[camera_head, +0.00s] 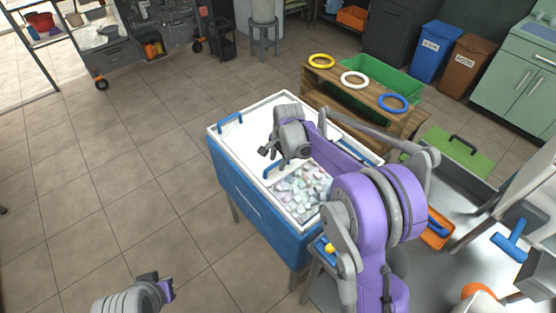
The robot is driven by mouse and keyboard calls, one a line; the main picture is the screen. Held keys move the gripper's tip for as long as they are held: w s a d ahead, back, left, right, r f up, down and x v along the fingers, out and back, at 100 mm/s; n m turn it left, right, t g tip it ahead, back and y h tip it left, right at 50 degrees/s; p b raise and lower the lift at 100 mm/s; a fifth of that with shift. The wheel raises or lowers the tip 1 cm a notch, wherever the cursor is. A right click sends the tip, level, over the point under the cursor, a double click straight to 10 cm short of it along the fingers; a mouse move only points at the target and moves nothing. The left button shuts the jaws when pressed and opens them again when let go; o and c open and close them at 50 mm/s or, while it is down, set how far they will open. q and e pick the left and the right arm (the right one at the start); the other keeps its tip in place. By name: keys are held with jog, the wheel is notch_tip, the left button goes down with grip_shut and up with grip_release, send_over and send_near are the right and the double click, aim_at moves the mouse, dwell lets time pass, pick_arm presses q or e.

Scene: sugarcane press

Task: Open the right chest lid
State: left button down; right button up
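The chest (240,193) is a blue box on legs with a white top, in the middle of the head view. A white lid panel (238,143) covers its left part, with a blue handle (230,121) at the far left corner. A second blue handle (271,170) stands at the edge of the opening, where pale ice-like pieces (301,192) show inside. My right gripper (273,158) is above the white panel, just behind the second handle, with its fingers apart and nothing between them. My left gripper (159,284) is low at the left, away from the chest. My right arm hides the chest's right end.
A wooden rack (335,98) with yellow, white and blue rings stands behind the chest, beside a green crate (384,78). A steel counter with an orange tray (437,229) is at the right. The tiled floor (110,190) to the left is clear.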

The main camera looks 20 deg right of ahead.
notch_tip(320, 180, up, 11)
jog(key=s, duration=0.2)
jog(key=shift+d+f, duration=0.2)
jog(key=shift+d, duration=0.2)
dwell(0.4)
jog(key=s+a+r+n+t, duration=0.15)
jog(key=s+n, duration=0.55)
jog(key=s, duration=0.9)
jog(key=s+f+n+t, duration=0.1)
jog(key=s+f+n, duration=0.1)
jog(key=s, duration=0.4)
jog(key=s+f+n+t, duration=0.1)
jog(key=s+f+n, duration=0.2)
jog(key=s, duration=0.4)
jog(key=shift+s+f+n+h, duration=0.3)
jog(key=shift+f+n+h, duration=0.1)
jog(key=shift+n, duration=0.4)
